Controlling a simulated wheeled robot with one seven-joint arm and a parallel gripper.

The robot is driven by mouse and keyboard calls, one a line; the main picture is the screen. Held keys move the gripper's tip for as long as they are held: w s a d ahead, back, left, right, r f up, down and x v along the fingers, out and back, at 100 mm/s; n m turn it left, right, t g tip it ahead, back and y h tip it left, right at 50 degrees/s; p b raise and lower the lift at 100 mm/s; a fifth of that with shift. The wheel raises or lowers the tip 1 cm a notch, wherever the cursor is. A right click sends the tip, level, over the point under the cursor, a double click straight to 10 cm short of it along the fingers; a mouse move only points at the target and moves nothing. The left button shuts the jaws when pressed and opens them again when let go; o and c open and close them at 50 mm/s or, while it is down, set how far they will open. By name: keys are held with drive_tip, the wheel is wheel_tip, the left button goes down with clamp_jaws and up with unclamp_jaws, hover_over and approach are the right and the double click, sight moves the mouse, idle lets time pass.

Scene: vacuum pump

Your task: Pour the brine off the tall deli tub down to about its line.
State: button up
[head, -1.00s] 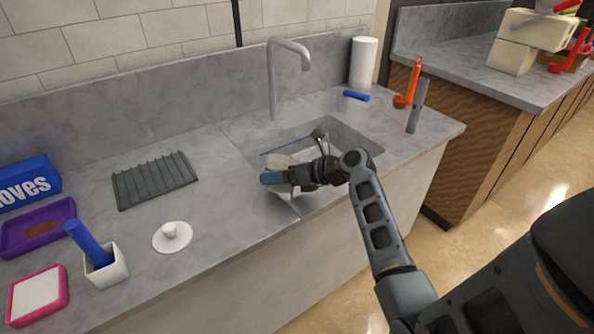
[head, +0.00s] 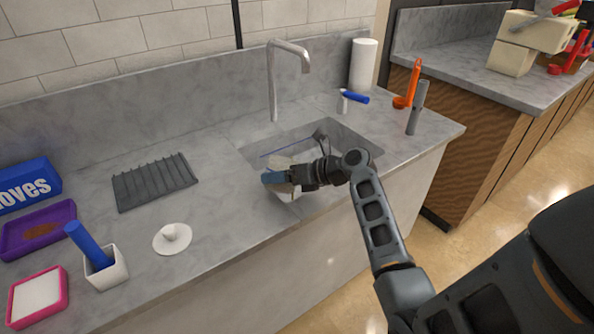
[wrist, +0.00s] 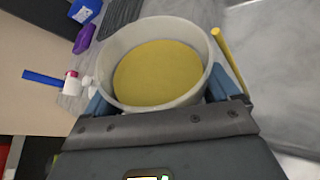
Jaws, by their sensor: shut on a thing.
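My gripper (head: 276,181) is shut on the pale tub (head: 284,194), with its blue fingers on either side. It holds the tub at the front left part of the sink (head: 345,135). In the wrist view the tub's round rim (wrist: 207,42) is open, and yellow brine (wrist: 157,72) lies inside, below the rim. The fill line cannot be made out. No stream of brine shows. The head view shows the tub small and partly covered by my gripper, so its exact tilt is hard to tell.
The faucet (head: 272,85) rises behind the sink. A paper roll (head: 363,64), a blue-headed tool (head: 355,97), an orange tool (head: 413,82) and a grey upright block (head: 417,108) stand right. A white knobbed disc (head: 172,240) and dark ribbed mat (head: 153,180) lie left.

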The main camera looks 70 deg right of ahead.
drive_tip(key=shift+f+b, duration=0.3)
drive_tip(key=shift+b, duration=0.15)
drive_tip(key=shift+a+r+n+h+p, duration=0.3)
drive_tip(key=shift+a+r+p, duration=0.15)
drive_tip(key=shift+p, duration=0.3)
drive_tip(key=shift+a+r+n+p, duration=0.3)
drive_tip(key=shift+a+p, duration=0.05)
drive_tip(key=shift+p, duration=0.4)
drive_tip(key=shift+a+f+n+h, duration=0.6)
drive_tip(key=shift+f+n+h, duration=0.1)
drive_tip(key=shift+h, duration=0.1)
drive_tip(key=shift+r, duration=0.15)
drive_tip(key=shift+a+r+n+h+p, duration=0.25)
drive_tip(key=shift+a+n+h+p, duration=0.2)
drive_tip(key=shift+n, duration=0.25)
drive_tip(key=shift+d, duration=0.1)
